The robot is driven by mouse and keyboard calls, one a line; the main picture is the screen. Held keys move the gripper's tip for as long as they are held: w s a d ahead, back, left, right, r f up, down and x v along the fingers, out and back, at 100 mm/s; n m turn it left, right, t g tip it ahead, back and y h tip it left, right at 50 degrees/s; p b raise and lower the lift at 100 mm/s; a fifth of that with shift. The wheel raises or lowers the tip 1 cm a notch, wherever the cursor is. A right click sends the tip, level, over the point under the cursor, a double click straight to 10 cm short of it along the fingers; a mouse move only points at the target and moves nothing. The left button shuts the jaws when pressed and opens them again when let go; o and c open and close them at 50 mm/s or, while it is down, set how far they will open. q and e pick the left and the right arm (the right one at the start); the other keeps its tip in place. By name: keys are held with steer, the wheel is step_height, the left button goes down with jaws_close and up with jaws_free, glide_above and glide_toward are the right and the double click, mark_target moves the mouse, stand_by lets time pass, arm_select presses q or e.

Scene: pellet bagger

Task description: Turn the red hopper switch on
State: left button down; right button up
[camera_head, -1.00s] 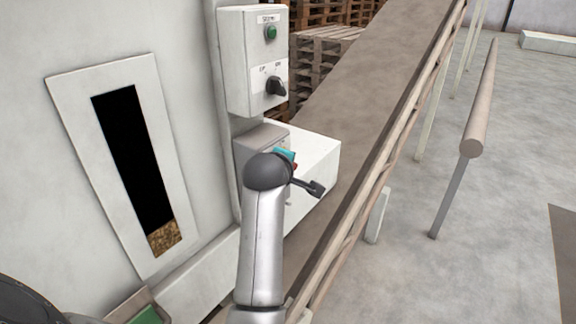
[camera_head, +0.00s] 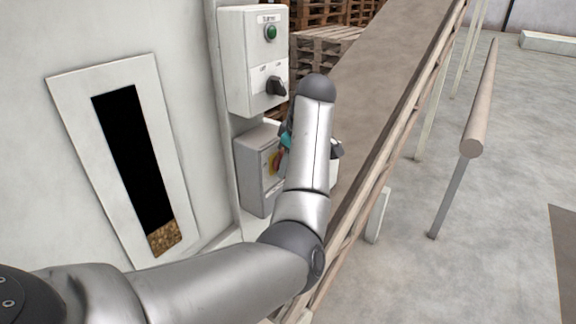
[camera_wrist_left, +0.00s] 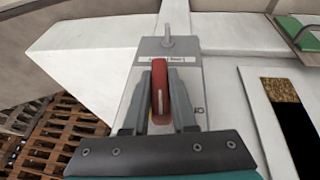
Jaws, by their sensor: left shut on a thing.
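The red hopper switch is a red rotary handle (camera_wrist_left: 160,88) on a yellow plate, on the front of a grey box (camera_head: 252,172) below the upper control box. In the left wrist view the handle lies between the two grey fingers of my left gripper (camera_wrist_left: 160,100), which is shut on it. The handle points roughly along the box's long side there. In the head view only a little red and yellow of the switch (camera_head: 275,162) shows beside my gripper (camera_head: 283,155), and my arm covers much of the hand. My right gripper is not in view.
The upper control box (camera_head: 250,62) carries a green button (camera_head: 271,32) and a black knob (camera_head: 276,87). A conveyor belt (camera_head: 372,78) slopes close to the right of my arm. A slotted window panel (camera_head: 178,190) is on the left wall. Open floor lies right of the conveyor.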

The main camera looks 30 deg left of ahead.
arm_select(q)
steer(key=shift+a+r+g, duration=0.15)
steer(key=shift+a+g, duration=0.1)
steer(key=shift+g, duration=0.55)
steer(key=c, duration=0.8)
jaws_free()
steer(key=shift+w, duration=0.1)
steer(key=shift+o, duration=0.4)
steer(key=shift+a, duration=0.1)
